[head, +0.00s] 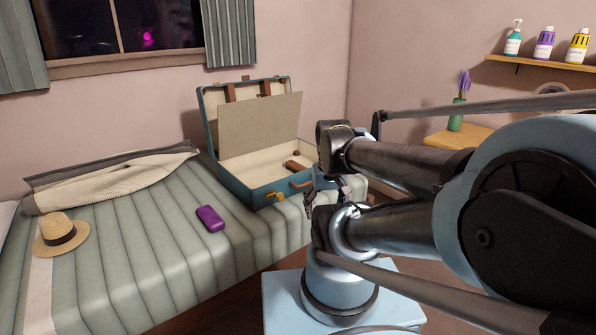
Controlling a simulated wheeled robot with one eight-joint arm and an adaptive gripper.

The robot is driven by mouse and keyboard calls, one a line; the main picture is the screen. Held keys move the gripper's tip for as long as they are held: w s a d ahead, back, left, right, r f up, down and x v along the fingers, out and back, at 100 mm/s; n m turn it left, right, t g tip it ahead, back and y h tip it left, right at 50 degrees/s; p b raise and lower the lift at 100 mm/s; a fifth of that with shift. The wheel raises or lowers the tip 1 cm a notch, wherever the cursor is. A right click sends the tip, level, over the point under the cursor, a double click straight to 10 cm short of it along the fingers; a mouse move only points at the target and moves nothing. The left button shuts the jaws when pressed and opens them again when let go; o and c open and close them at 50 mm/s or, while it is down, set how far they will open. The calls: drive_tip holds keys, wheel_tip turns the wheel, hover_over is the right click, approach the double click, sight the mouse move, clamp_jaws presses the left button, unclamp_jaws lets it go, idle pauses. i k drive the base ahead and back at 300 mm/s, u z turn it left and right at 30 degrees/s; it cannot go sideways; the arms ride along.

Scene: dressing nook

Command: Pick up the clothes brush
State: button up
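A small brown object (294,165), possibly the clothes brush, lies inside the open blue suitcase (262,188) on the bed, near its right front side. It is too small to be sure what it is. My gripper (312,197) shows only in part, beside the suitcase's front right corner and in front of the brown object. My own arm hides much of it, and I cannot tell whether its fingers are open or shut.
On the green striped bed (135,255) lie a purple case (210,219), a straw hat (61,233) and a folded cream garment (110,183). A wooden side table (458,137) with a green vase (457,115) stands right. Bottles stand on a wall shelf (535,63).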

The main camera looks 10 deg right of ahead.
sight(294, 166)
drive_tip(key=k, duration=1.25)
drive_tip(key=u, duration=0.35)
drive_tip(key=i, duration=1.7)
drive_tip(key=z, duration=0.55)
